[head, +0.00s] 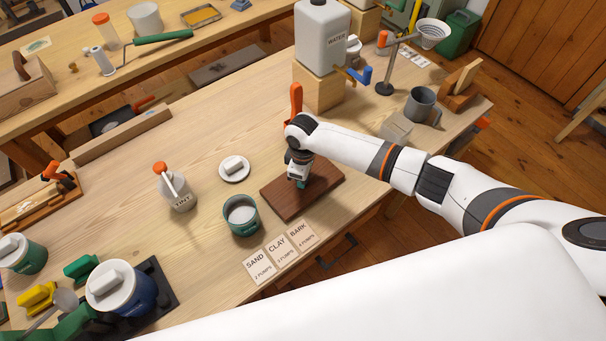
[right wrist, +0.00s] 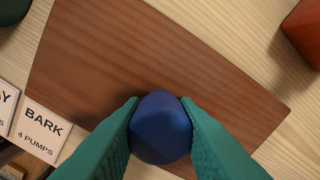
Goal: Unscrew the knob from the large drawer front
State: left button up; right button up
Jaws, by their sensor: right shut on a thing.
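The large drawer front (head: 325,187) is a dark brown wooden panel lying flat on the workbench; it fills much of the right wrist view (right wrist: 130,60). A blue faceted knob (right wrist: 160,128) shows over the panel near its lower edge in the right wrist view. My right gripper (right wrist: 160,115) has its green fingers shut on the knob, one on each side. In the head view the right gripper (head: 299,182) points down at the panel, and the knob is hidden there. I cannot tell whether the knob touches the panel. My left gripper is not in view.
A teal cup (head: 241,216) and label cards (head: 280,251) lie close left and front of the panel. A tint pump bottle (head: 176,190) and a saucer (head: 234,169) stand further left. A water container (head: 321,38) on a wooden block is behind.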

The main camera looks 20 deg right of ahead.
jog(key=o, duration=1)
